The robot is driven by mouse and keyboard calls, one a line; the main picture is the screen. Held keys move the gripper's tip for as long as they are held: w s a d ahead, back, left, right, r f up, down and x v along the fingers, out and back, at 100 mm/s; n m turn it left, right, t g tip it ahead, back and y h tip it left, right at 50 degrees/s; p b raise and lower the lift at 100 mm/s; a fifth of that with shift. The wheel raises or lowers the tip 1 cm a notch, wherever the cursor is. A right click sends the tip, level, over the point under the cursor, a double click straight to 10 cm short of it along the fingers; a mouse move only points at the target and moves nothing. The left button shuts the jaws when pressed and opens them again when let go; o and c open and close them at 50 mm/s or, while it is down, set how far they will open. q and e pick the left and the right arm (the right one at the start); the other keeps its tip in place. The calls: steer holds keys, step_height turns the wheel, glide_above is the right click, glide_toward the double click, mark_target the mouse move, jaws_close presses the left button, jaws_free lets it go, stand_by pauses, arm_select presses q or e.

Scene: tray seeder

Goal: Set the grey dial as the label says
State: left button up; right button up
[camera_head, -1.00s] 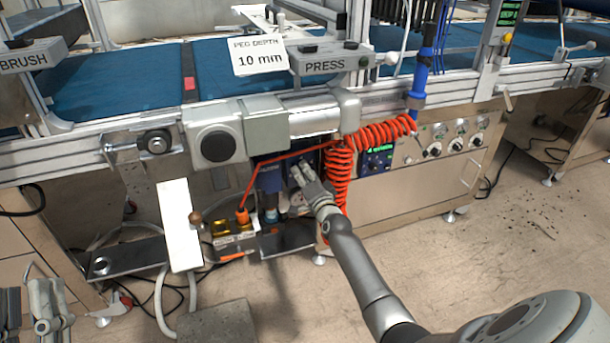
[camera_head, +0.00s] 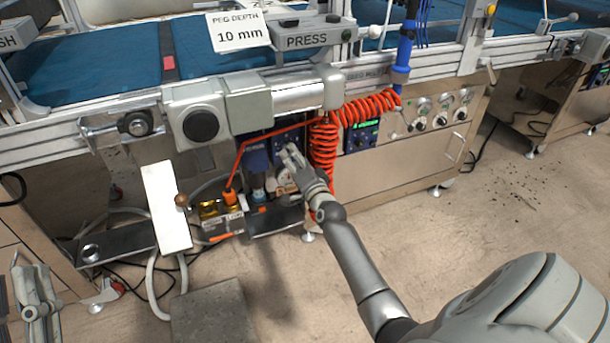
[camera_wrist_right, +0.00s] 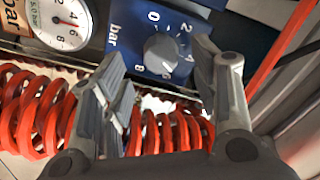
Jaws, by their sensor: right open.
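The grey dial (camera_wrist_right: 163,52) sits on a blue plate (camera_wrist_right: 125,45) marked bar, with 0, 2, 4, 6 and 8 around it. Its pointer mark is not clear. My right gripper (camera_wrist_right: 157,62) is open, its fingers on either side of the dial in the wrist view; I cannot tell whether they touch it. In the head view my right gripper (camera_head: 290,155) is at the blue unit under the bench, hiding the dial. A tan label (camera_wrist_right: 11,18) ending in "bar" is cut off at left. My left gripper (camera_head: 38,292) is at the lower left; its jaw state is unclear.
A round gauge (camera_wrist_right: 62,20) is beside the blue plate. Red coiled hose (camera_wrist_right: 35,110) runs close below the fingers, and hangs right of my gripper in the head view (camera_head: 322,150).

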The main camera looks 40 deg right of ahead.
steer(key=v, duration=0.8)
